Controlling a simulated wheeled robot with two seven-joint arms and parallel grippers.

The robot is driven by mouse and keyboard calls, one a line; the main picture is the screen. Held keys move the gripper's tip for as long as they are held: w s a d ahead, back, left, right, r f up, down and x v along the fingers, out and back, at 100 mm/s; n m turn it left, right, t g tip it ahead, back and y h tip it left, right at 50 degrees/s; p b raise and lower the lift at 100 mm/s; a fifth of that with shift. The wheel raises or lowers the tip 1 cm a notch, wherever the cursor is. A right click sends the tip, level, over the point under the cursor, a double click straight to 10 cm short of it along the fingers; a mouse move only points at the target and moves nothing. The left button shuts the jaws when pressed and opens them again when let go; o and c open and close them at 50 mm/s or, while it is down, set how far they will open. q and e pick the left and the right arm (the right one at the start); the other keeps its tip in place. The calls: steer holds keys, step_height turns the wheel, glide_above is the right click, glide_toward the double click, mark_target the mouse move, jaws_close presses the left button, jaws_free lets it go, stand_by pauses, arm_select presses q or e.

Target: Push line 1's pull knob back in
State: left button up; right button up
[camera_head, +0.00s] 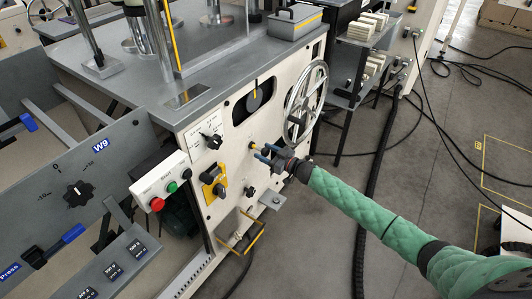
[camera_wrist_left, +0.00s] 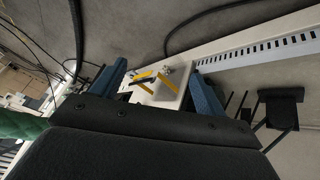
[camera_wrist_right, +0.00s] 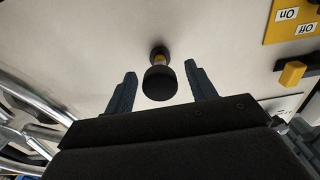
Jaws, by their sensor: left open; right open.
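A black pull knob (camera_wrist_right: 160,83) on a stem with a yellow band sticks out of the cream panel between the fingers of my right gripper (camera_wrist_right: 160,75) in the right wrist view. The fingers stand on both sides of it, apart from it. In the head view my right gripper (camera_head: 263,152) points at the panel, and the yellow of the knob (camera_head: 252,147) shows just beyond the fingertips. I cannot read a line label there. My left gripper (camera_wrist_left: 155,88) is open and empty in the left wrist view; it is outside the head view.
A handwheel (camera_head: 306,102) is above and right of my right gripper. A yellow on/off switch (camera_head: 214,184), another black knob (camera_head: 249,191) and a push-button box (camera_head: 160,187) are on the machine's front. A yellow-edged bracket (camera_head: 241,237) juts out below. The floor at right is mostly open.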

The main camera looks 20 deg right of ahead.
jaws_close()
steer(key=shift+w+a+r, duration=0.15)
steer(key=shift+w+a, duration=0.25)
steer(key=shift+w, duration=0.05)
steer(key=shift+p+x, duration=0.3)
steer(key=shift+x, duration=0.7)
steer(key=shift+c, duration=2.2)
jaws_free()
steer(key=shift+w, duration=0.1)
steer(key=o, duration=0.3)
steer(key=shift+o, duration=0.7)
steer(key=shift+a, duration=0.1)
arm_select(q)
step_height(320, 180, up, 2)
steer(key=shift+s+a, duration=0.1)
